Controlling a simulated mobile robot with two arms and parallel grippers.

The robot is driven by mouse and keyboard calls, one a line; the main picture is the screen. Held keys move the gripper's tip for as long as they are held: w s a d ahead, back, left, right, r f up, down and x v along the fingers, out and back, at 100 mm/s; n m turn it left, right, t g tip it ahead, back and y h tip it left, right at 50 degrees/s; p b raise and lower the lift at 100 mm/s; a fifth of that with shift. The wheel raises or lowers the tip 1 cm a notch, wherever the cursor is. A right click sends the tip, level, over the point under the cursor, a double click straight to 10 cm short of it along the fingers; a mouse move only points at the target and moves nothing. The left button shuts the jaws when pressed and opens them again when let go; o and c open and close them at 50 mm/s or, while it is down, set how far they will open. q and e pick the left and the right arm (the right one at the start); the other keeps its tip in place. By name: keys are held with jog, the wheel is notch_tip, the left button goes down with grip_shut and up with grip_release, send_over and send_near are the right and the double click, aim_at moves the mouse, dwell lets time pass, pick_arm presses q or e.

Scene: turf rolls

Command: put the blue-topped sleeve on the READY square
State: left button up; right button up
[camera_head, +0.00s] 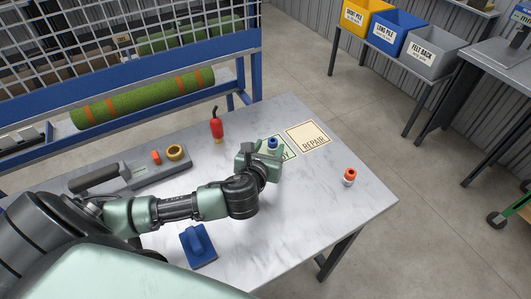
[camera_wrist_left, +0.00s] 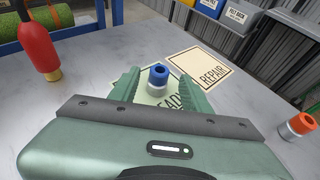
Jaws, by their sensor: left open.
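The blue-topped sleeve (camera_wrist_left: 157,79) stands upright on the green READY square (camera_wrist_left: 172,101) in the left wrist view. In the head view its blue top (camera_head: 272,143) shows above my left gripper (camera_head: 268,150), which hides part of the square (camera_head: 290,151). My left gripper (camera_wrist_left: 158,88) is open, with one finger on each side of the sleeve. I see a gap between the sleeve and the fingers. My right gripper is not in view.
The REPAIR square (camera_head: 308,137) lies beside READY. An orange-topped sleeve (camera_head: 349,177) stands near the right edge. A red bottle (camera_head: 217,124), a yellow ring (camera_head: 175,152) and a blue block-like tool (camera_head: 198,246) are also on the table (camera_head: 330,210). The right front is mostly clear.

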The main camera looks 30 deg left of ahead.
pick_arm(q)
jog(key=v, duration=0.4)
dwell(0.5)
